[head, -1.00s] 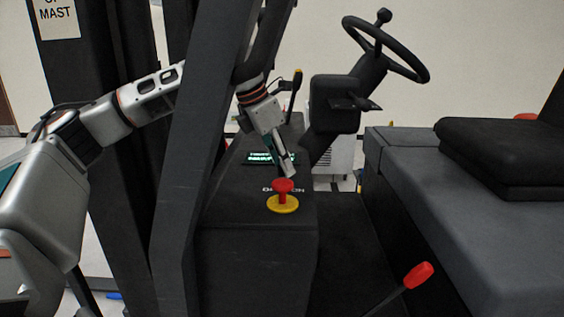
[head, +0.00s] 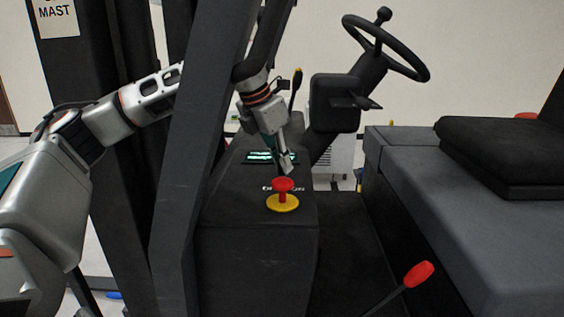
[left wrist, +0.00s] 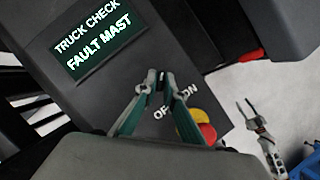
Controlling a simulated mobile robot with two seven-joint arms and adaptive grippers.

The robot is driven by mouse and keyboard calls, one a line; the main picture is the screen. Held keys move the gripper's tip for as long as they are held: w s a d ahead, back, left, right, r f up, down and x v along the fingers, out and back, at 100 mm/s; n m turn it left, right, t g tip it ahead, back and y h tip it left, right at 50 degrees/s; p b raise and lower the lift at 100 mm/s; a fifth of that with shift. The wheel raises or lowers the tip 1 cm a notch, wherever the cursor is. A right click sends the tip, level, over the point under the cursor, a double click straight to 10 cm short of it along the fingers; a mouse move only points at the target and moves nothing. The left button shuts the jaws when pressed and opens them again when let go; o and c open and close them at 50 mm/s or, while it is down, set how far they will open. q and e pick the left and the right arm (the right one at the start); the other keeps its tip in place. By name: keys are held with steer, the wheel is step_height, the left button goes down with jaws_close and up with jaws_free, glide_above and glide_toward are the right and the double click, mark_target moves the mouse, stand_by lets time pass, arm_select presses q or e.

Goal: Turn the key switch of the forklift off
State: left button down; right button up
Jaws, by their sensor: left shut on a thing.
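The key switch (left wrist: 161,83) is a small dark piece on the black console, between my left fingertips in the left wrist view; it is mostly covered by them. My left gripper (left wrist: 160,77) is shut on it. The printed OFF and ON marks (left wrist: 188,91) lie beside the fingers, OFF partly hidden by one. In the head view my left gripper (head: 286,163) reaches down to the console top, behind the red knob, and the key cannot be made out. My right gripper (left wrist: 246,104) shows small at the right of the left wrist view, its fingers apart and empty.
A red emergency knob on a yellow base (head: 283,194) stands close by the left gripper. A lit display (left wrist: 98,42) reads TRUCK CHECK, FAULT MAST. The steering wheel (head: 425,70), the dark mast post (head: 190,160) and a red-tipped lever (head: 418,275) surround the console.

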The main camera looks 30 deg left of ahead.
arm_select(q)
steer(key=n, duration=0.2)
steer(key=n+y, duration=0.1)
steer(key=n, duration=0.1)
steer(key=shift+d+n+y, duration=0.15)
steer(key=shift+n+y, duration=0.15)
steer(key=shift+d+r+n+y, duration=0.1)
steer(key=shift+n+y, duration=0.9)
steer(key=shift+n, duration=1.5)
steer(key=c, duration=2.1)
jaws_free()
steer(key=shift+c, duration=0.2)
steer(key=v, duration=0.7)
steer(key=shift+r, duration=0.2)
steer(key=shift+d, duration=0.15)
